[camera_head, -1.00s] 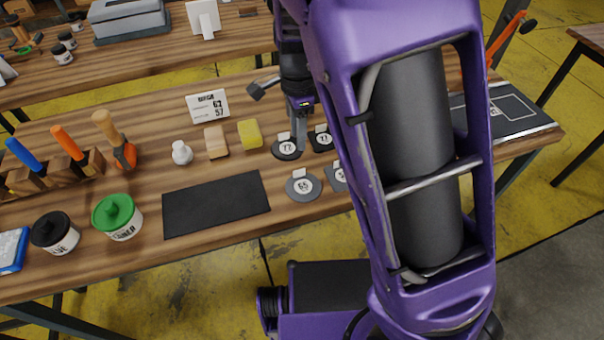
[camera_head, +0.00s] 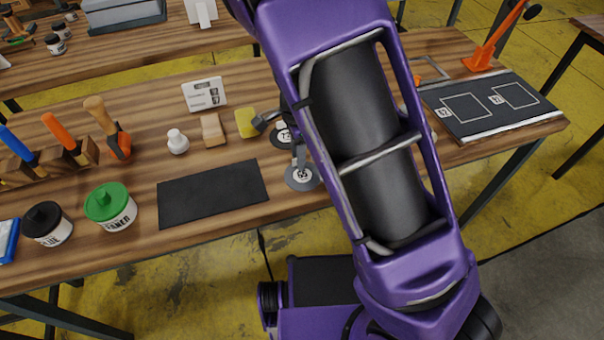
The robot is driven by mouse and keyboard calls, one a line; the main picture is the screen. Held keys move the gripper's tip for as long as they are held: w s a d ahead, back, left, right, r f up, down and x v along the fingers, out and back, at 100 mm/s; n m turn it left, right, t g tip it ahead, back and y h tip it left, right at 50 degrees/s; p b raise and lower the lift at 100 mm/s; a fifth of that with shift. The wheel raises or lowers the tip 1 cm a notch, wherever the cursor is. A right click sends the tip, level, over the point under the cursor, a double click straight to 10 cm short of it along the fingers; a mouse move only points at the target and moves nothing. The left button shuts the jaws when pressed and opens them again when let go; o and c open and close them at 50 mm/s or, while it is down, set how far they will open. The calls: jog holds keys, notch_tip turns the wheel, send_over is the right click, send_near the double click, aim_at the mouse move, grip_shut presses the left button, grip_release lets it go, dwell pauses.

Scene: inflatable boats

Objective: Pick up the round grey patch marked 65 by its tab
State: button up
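The round grey patch marked 65 (camera_head: 301,180) lies flat on the wooden bench, just right of the black mat. My gripper (camera_head: 298,160) is at its far edge, where the patch's tab stands. The fingers are small and partly covered by my arm, so I cannot tell whether they are open or shut, or touching the tab. A round black patch (camera_head: 281,136) lies just behind, partly hidden by my gripper. The other patches of this group are hidden behind my arm.
A black mat (camera_head: 212,194), a yellow sponge (camera_head: 246,123), a wooden block (camera_head: 212,130) and a small white bottle (camera_head: 177,142) are to the left. A dark panel with outlined squares (camera_head: 455,109) lies at right.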

jog(key=shift+r, duration=0.1)
grip_shut()
jog(key=shift+r, duration=0.1)
